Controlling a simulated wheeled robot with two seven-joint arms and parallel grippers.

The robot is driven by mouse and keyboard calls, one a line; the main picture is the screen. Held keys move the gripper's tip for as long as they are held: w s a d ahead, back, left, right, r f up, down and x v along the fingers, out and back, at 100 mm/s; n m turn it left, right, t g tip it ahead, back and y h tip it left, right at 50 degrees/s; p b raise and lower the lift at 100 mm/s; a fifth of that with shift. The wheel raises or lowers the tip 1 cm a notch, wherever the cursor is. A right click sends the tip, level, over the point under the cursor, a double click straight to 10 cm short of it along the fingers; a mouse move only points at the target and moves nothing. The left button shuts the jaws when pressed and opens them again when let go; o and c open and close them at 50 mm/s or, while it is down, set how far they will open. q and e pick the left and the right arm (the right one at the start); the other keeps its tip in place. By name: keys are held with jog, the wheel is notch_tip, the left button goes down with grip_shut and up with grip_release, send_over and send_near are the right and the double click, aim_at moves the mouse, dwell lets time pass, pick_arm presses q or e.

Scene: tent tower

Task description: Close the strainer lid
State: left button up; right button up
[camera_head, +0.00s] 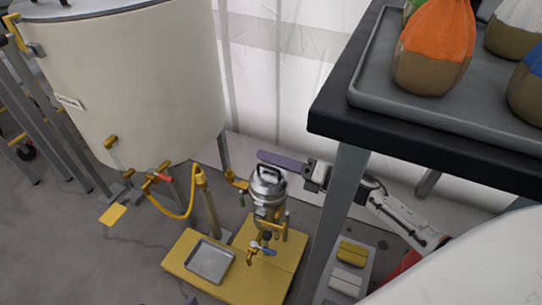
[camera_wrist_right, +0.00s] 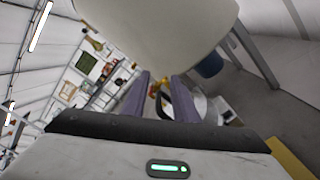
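The strainer is a small silver vessel (camera_head: 265,213) on the yellow platform, below and right of the big tank. Its rounded silver lid (camera_head: 267,187) with a black loop handle (camera_head: 268,171) is at its top. I cannot tell whether the lid is fully seated. My right gripper (camera_head: 262,157) reaches in from the right, its purple fingers just behind the handle in the head view. In the wrist view the fingers of my right gripper (camera_wrist_right: 162,76) are apart, with the dark handle (camera_wrist_right: 165,103) close by the right finger. Contact is unclear.
A big cream tank (camera_head: 130,75) with yellow valves stands at the left. A grey tray (camera_head: 211,262) lies on the yellow platform (camera_head: 180,248). A dark table (camera_head: 325,112) bearing a tray of colourful sacks (camera_head: 434,45) overhangs my right arm. White sheeting hangs behind.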

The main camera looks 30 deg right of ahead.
pick_arm(q)
jog(key=shift+s+a+f+g+y+p, duration=0.2)
jog(key=shift+s+a+f+p, duration=0.1)
jog(key=shift+f+p, duration=0.2)
jog(key=shift+s+a+f+g+y+p, duration=0.2)
jog(key=shift+a+f+p, duration=0.1)
jog(key=shift+f+p, duration=0.15)
pick_arm(e)
jog(key=v, duration=1)
pick_arm(q)
jog(key=shift+w+r, duration=0.2)
jog(key=shift+w, duration=0.05)
pick_arm(e)
jog(key=shift+s, duration=0.15)
